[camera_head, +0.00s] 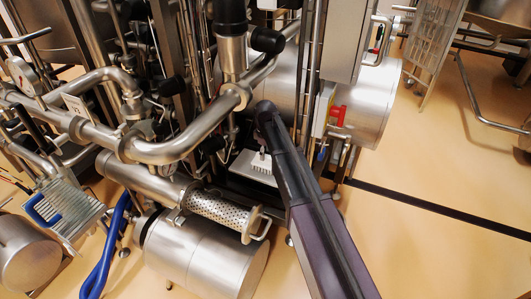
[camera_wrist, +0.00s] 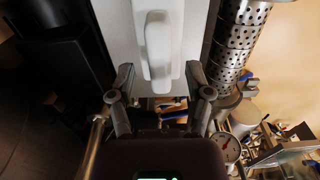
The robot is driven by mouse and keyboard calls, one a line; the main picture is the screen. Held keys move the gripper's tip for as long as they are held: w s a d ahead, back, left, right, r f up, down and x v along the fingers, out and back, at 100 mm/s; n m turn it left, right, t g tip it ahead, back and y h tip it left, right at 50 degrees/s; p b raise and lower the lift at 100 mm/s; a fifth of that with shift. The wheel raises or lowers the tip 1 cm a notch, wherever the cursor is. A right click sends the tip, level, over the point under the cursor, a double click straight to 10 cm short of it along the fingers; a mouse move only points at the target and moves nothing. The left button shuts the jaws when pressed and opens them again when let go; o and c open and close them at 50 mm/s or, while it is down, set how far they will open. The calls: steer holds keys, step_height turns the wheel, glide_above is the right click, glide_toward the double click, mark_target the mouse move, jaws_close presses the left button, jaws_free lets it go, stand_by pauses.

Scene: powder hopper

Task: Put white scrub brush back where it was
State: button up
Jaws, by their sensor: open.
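The white scrub brush (camera_wrist: 158,50) shows in the wrist view as a long rounded white handle. It lies over a flat pale grey surface (camera_wrist: 115,38). My gripper (camera_wrist: 160,78) is open, with one fingertip on each side of the handle's lower end. A gap shows on both sides, and I cannot tell the depth between fingertips and handle. In the head view a small pale surface (camera_head: 247,171) shows just left of my arm. The brush is not clearly made out there, and my arm hides part of that spot.
A perforated steel cylinder (camera_head: 217,209) lies left of my arm; it also shows at the right of the wrist view (camera_wrist: 236,40). Steel pipes (camera_head: 170,150) and a large steel drum (camera_head: 200,255) crowd the left. Open floor (camera_head: 440,245) lies to the right.

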mark_target(266, 155)
steer(key=shift+r+p, duration=2.05)
steer(key=shift+r, duration=0.35)
steer(key=s+d+m, duration=0.6)
steer(key=s+d, duration=0.2)
steer(key=s, duration=0.3)
steer(key=s+d+m, duration=0.7)
steer(key=s+d, duration=0.2)
steer(key=s, duration=0.3)
steer(key=shift+s+d, duration=0.2)
steer(key=shift+d, duration=0.05)
steer(key=shift+c, duration=0.3)
